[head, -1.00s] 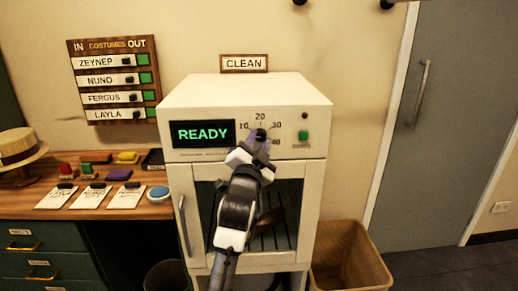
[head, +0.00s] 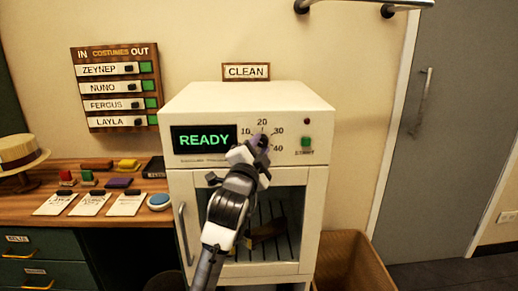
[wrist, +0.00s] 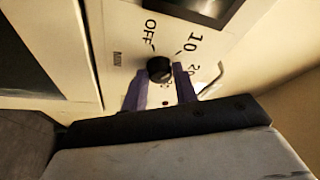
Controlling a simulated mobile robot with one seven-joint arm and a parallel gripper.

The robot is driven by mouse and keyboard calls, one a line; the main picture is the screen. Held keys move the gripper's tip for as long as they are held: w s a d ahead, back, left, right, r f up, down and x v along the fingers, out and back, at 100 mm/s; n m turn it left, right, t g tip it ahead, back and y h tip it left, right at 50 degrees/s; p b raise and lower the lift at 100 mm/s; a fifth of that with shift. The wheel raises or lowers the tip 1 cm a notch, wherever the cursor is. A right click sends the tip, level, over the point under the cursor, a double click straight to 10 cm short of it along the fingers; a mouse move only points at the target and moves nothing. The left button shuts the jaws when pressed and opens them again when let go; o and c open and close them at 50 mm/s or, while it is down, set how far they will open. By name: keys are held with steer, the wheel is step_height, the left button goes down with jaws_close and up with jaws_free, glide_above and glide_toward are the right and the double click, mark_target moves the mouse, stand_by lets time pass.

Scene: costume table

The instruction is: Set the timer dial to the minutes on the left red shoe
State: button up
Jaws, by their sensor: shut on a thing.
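The timer dial (wrist: 159,69) is a small dark round knob on the white cabinet's front panel. Its printed scale shows OFF, 10 and 20 in the wrist view, and 10 to 40 in the head view. My gripper (head: 261,143) is at the dial, its two purple fingers on either side of it; in the wrist view the gripper (wrist: 160,84) is shut on the knob. The dial's pointer direction cannot be made out. A brownish item (head: 268,233) lies behind the cabinet's glass, partly hidden by my arm; I cannot tell whether it is a shoe. No minutes marking on a shoe is readable.
The white cabinet (head: 240,100) has a READY display (head: 205,140), a green button (head: 306,142) and a CLEAN sign (head: 246,72) above. A wooden desk (head: 70,190) with cards and stamps stands left. A bin (head: 350,265) stands right.

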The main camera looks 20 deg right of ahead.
steer(key=o, duration=1)
steer(key=shift+c, duration=0.2)
steer(key=shift+s+a+f, duration=0.15)
steer(key=shift+s+a, duration=0.1)
steer(key=shift+s, duration=0.15)
steer(key=b+v, duration=0.4)
steer(key=v, duration=0.8)
steer(key=shift+s+a, duration=0.2)
steer(key=shift+s, duration=0.1)
